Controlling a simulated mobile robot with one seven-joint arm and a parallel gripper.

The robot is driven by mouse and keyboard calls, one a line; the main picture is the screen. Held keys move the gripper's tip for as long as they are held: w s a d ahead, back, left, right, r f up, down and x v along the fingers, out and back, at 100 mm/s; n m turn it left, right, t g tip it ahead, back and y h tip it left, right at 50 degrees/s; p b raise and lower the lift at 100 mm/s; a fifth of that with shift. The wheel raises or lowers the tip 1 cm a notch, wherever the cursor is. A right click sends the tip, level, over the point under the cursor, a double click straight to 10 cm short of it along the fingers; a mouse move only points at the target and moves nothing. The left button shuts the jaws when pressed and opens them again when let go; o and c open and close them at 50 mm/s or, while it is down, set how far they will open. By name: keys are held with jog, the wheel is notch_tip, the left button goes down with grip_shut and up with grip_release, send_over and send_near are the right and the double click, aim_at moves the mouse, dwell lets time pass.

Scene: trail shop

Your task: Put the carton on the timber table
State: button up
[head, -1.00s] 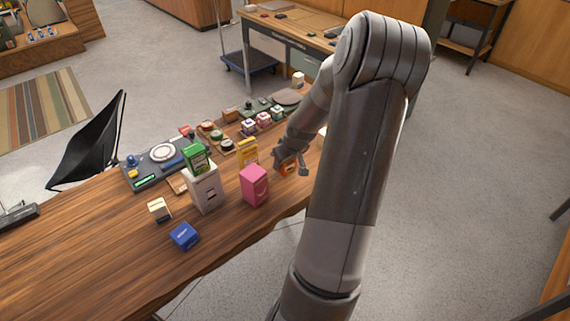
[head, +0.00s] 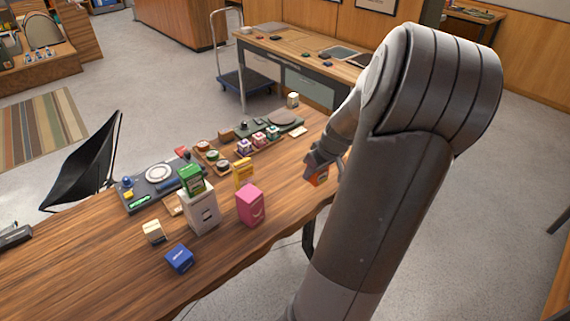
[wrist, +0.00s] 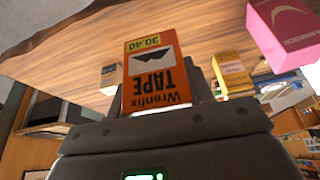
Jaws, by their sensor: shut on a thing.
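My gripper (head: 313,163) is shut on an orange tape carton (head: 319,177), near the right edge of the wooden table (head: 90,275). In the wrist view the carton (wrist: 157,72) stands between the fingers, its printing upside down, with the tabletop (wrist: 170,30) behind it. It looks raised off the table, though the gap is hard to judge. My arm hides part of the table's right side. A second table (head: 290,48) with a wood top and grey drawers stands farther back.
A blue trolley (head: 243,84) stands on the floor behind.

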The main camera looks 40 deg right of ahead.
jog(key=shift+s+d+r, duration=0.1)
jog(key=shift+s, duration=0.05)
notch_tip(320, 180, up, 6)
jog(key=shift+f, duration=0.15)
jog(key=w+a+n+y, duration=0.1)
jog(key=w+a+n, duration=0.2)
jog(key=w+a, duration=0.3)
jog(key=w+a+n+y, duration=0.15)
jog(key=w+a, duration=0.25)
jog(key=w, duration=0.4)
jog(key=w+a+n+g+y, duration=0.1)
jog(key=w+a+n, duration=0.55)
jog(key=a, duration=0.75)
jog(key=w+a+n+g+y, duration=0.1)
jog(key=w+a+n+g, duration=0.15)
jog(key=w+a, duration=0.95)
jog(key=s+a+n+g, duration=0.15)
jog(key=a+n, duration=0.45)
jog(key=a, duration=1.5)
jog(key=shift+m, duration=0.25)
jog(key=a+f, duration=0.7)
jog(key=f, duration=0.1)
jog(key=w+a+f, duration=0.1)
jog(key=a+f, duration=0.3)
jog(key=shift+a+f, duration=0.25)
jog(key=shift+a, duration=0.05)
jog(key=shift+y, duration=0.25)
jog(key=shift+f, duration=2)
